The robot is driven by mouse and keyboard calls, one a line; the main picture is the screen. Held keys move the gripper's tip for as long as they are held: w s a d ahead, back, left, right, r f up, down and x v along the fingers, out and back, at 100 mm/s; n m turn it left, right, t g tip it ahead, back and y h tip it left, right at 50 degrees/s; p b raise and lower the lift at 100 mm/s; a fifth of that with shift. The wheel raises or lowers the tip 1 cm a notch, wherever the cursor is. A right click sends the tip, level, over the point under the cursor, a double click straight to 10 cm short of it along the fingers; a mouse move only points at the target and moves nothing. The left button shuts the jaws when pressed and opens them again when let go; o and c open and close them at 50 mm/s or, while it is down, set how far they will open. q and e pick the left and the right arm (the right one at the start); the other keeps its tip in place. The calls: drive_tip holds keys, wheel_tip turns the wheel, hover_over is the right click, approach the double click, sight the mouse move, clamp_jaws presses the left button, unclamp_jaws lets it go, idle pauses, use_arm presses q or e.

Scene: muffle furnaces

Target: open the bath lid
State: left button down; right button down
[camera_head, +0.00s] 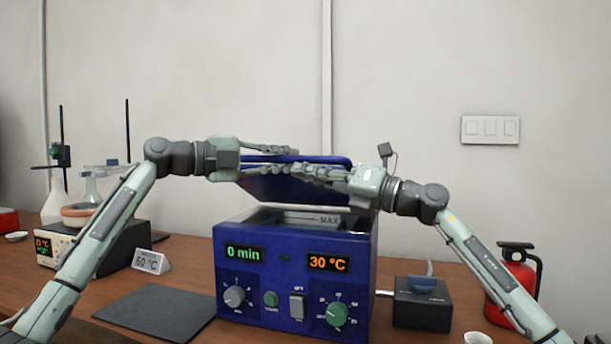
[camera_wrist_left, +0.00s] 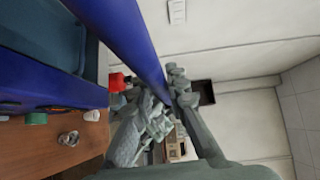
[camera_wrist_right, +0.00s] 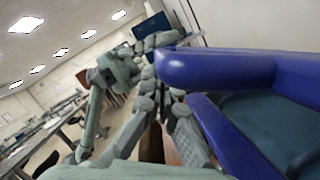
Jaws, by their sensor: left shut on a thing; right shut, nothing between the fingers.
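The blue water bath (camera_head: 290,298) stands on the bench, with its basin showing below the raised lid and a MAX mark inside. The blue lid (camera_head: 292,188) is tilted up above the basin; its edge also shows in the left wrist view (camera_wrist_left: 128,32) and the right wrist view (camera_wrist_right: 215,68). My left gripper (camera_head: 292,151) is shut on the lid at its upper edge. My right gripper (camera_head: 296,171) is shut and empty in front of the lid, its fingers pointing left. Whether the right fingers touch the lid I cannot tell.
A black box (camera_head: 422,310) and a red fire extinguisher (camera_head: 518,275) stand right of the bath.

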use_arm(q)
drive_tip(key=shift+r, duration=0.1)
drive_tip(key=shift+d, duration=0.2)
use_arm(e)
drive_tip(key=shift+w+d+r+m, duration=0.2)
drive_tip(key=shift+w+r, duration=0.05)
drive_tip(key=shift+r, duration=0.25)
drive_tip(key=shift+w+d+r+m, duration=0.2)
drive_tip(key=shift+r, duration=0.3)
use_arm(q)
drive_tip(key=c, duration=1.9)
unclamp_jaws()
drive_tip(key=shift+s+f, duration=0.1)
drive_tip(key=shift+f, duration=0.1)
drive_tip(key=o, duration=0.4)
drive_tip(key=shift+a, duration=0.25)
use_arm(e)
drive_tip(key=shift+s+a+r, duration=0.1)
drive_tip(key=shift+a+r, duration=0.05)
drive_tip(key=shift+a, duration=0.05)
